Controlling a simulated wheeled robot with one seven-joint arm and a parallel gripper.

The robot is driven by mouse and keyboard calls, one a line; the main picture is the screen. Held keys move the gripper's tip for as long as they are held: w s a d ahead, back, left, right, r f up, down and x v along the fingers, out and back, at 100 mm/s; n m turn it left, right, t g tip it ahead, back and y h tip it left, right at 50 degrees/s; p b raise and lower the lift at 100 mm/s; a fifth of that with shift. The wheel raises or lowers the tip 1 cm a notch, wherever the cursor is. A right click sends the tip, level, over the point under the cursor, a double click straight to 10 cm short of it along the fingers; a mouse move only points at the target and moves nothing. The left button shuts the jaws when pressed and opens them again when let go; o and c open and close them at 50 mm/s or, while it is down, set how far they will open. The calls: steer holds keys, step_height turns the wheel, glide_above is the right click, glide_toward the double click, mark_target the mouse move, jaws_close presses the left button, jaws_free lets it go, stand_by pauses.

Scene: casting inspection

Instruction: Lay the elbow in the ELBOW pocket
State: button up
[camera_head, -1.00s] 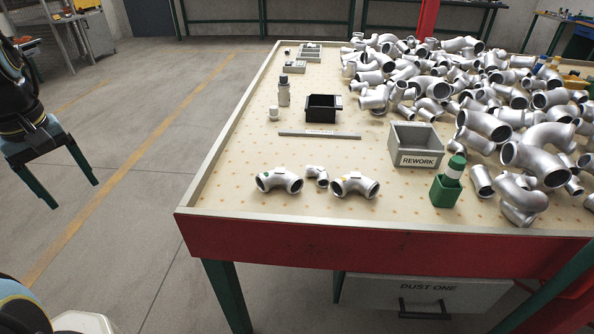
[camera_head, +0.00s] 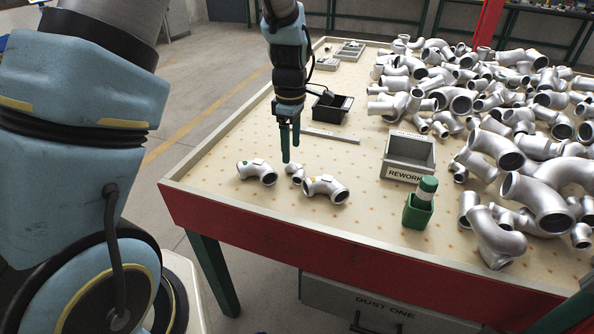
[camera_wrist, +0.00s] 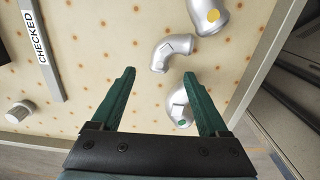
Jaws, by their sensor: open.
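Three silvery bent pipe fittings lie near the table's front edge: a larger left one with a green dot (camera_head: 257,172), a small middle one (camera_head: 295,172), and a larger right one with a yellow dot (camera_head: 326,189). My gripper (camera_head: 290,156) points down above them, open and empty. In the wrist view, the small fitting (camera_wrist: 172,50) lies just beyond my fingertips (camera_wrist: 159,75). The green-dotted one (camera_wrist: 178,107) is partly behind the right finger, and the yellow-dotted one (camera_wrist: 208,14) is at the top. No ELBOW label is readable; grey compartment trays (camera_head: 349,50) stand at the back.
A grey REWORK bin (camera_head: 408,158) and a green holder (camera_head: 418,210) with a white, green-topped item stand to the right. A black bin (camera_head: 343,107) and a CHECKED bar (camera_head: 331,136) lie behind. A large heap of fittings (camera_head: 490,90) fills the right side.

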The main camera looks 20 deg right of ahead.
mark_target(296, 172)
steer(key=shift+w+a+f+p, duration=0.15)
steer(key=shift+f+p, duration=0.3)
steer(key=shift+f, duration=0.95)
steer(key=shift+w+a+f+p, duration=0.15)
steer(key=shift+f+p, duration=0.25)
steer(key=shift+f, duration=0.95)
jaws_close()
